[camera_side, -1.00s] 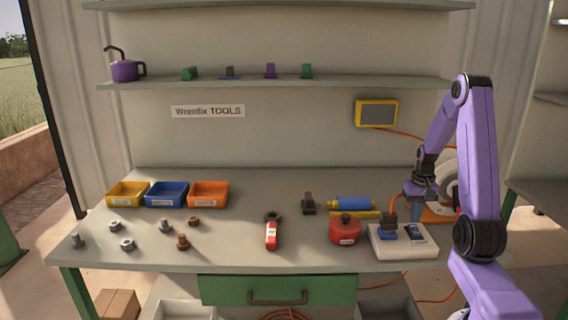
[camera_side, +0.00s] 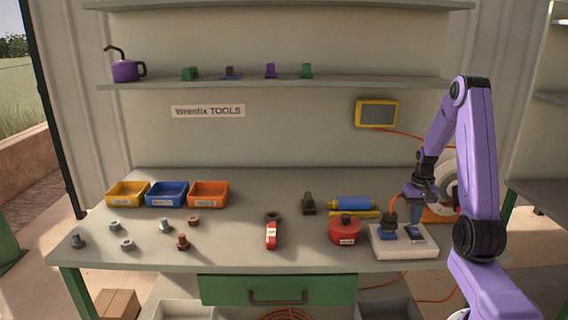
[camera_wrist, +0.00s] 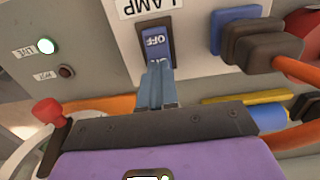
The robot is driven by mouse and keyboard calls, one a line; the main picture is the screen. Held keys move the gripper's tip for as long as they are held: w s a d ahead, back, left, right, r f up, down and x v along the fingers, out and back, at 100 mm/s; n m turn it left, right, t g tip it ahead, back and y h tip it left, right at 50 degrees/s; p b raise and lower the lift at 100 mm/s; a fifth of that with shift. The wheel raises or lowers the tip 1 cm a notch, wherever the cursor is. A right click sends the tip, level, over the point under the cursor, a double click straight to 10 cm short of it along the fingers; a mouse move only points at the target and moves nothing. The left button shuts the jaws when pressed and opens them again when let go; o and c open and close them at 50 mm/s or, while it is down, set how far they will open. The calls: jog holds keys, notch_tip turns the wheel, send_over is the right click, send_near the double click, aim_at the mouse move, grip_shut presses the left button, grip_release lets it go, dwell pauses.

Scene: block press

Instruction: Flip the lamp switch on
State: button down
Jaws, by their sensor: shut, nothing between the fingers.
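The lamp switch (camera_wrist: 157,40) is a blue rocker in a dark frame, with a LAMP label (camera_wrist: 146,8) above it in the wrist view. Its OFF marking shows; the marking at the other end is partly covered by my fingers. In the side view the switch (camera_side: 415,235) is on the right part of a white box (camera_side: 405,252). My gripper (camera_wrist: 157,72) is shut and empty, with its blue-grey fingertips over the lower end of the rocker. Whether they touch it is unclear. My gripper (camera_side: 416,221) also shows just above the switch in the side view.
A dark plug (camera_side: 389,220) with an orange cord stands on the box beside the switch. A red round container (camera_side: 345,234) stands left of the box. The wrist view shows a lit indicator (camera_wrist: 46,46) and a dark red one (camera_wrist: 66,71).

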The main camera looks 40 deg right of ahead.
jog(key=shift+f, duration=0.6)
dwell(0.4)
jog(key=shift+r, duration=3.55)
jog(key=w+a+r+n, duration=0.25)
jog(key=a+n, duration=0.25)
jog(key=a, duration=0.8)
jog(key=w+a+r+n, duration=0.25)
jog(key=a+n, duration=0.25)
jog(key=a, duration=0.9)
jog(key=s+a+r+n, duration=0.1)
jog(key=s+a+n, duration=1)
jog(key=s, duration=0.7)
jog(key=a, duration=0.3)
jog(key=shift+n, duration=0.3)
